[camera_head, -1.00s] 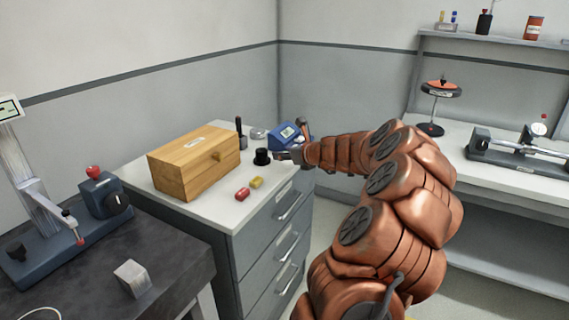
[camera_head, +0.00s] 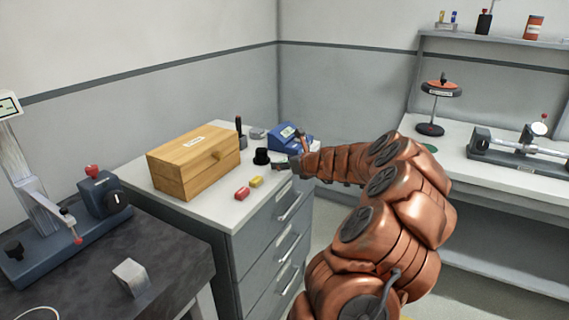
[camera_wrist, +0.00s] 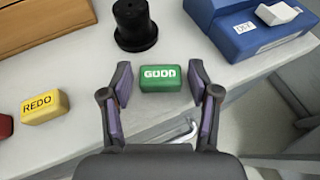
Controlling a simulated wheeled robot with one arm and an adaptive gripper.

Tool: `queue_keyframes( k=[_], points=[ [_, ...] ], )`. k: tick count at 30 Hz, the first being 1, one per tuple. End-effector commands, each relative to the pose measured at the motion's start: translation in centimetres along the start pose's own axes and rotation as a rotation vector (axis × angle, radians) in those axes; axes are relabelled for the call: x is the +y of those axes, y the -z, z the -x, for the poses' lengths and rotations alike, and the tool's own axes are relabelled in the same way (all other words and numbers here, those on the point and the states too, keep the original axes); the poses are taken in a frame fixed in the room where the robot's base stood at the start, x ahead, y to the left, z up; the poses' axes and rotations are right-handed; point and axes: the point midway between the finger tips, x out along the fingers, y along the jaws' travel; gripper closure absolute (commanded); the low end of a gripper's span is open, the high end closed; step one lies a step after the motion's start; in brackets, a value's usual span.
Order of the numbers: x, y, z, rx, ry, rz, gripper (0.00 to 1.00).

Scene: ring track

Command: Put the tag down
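A green tag marked GOOD (camera_wrist: 160,78) lies on the pale top of the drawer cabinet (camera_wrist: 75,85), close to its front edge, in the wrist view. My gripper (camera_wrist: 162,98) is open, with one finger on each side of the tag and a visible gap to both. In the head view my gripper (camera_head: 292,164) is over the cabinet's right front corner; I cannot make out the green tag there. A yellow tag marked REDO (camera_wrist: 45,107) lies to the left, with a red tag (camera_head: 242,193) beside it.
A black cylindrical piece (camera_wrist: 134,24) stands just behind the green tag. A blue device (camera_head: 289,138) sits at the back right of the cabinet top, and a wooden box (camera_head: 194,162) at the left. Bare cabinet top lies between the yellow and green tags.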

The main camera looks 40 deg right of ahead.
Motion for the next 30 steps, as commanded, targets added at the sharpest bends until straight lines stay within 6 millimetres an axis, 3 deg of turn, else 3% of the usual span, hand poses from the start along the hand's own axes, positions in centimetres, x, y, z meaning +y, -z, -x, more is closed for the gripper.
queue_keyframes(
  k=[14, 30],
  points=[
    [0.0, -0.2, 0.5, -0.001, 0.0, -0.001, 0.3],
    [0.0, -0.3, 8.5, -0.002, 0.001, -0.001, 0.3]
  ],
)
